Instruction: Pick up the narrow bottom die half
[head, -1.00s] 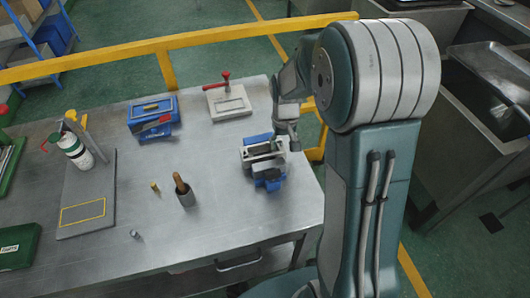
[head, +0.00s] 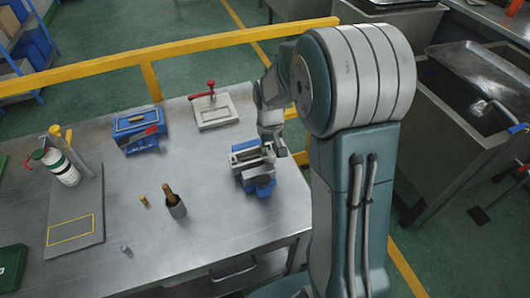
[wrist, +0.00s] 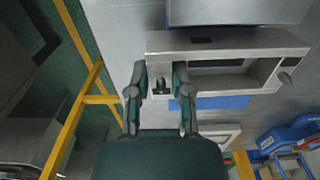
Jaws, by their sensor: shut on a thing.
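A blue vise-like fixture (head: 262,188) with pale metal jaws stands at the right end of the table. My gripper (head: 272,147) is at its far right corner in the head view. In the wrist view my gripper (wrist: 159,78) has its fingers closed around the left end of a pale metal piece (wrist: 255,45) with a long rectangular opening; I take this for the narrow bottom die half. A small dark knob shows between the fingers. The exact finger contact and the die's outline against the fixture are unclear.
A pale plate with a red-handled clamp (head: 213,112) and a blue box (head: 138,130) stand at the back. A yellow rail (head: 190,54) runs behind the table; sinks (head: 490,110) are at the right.

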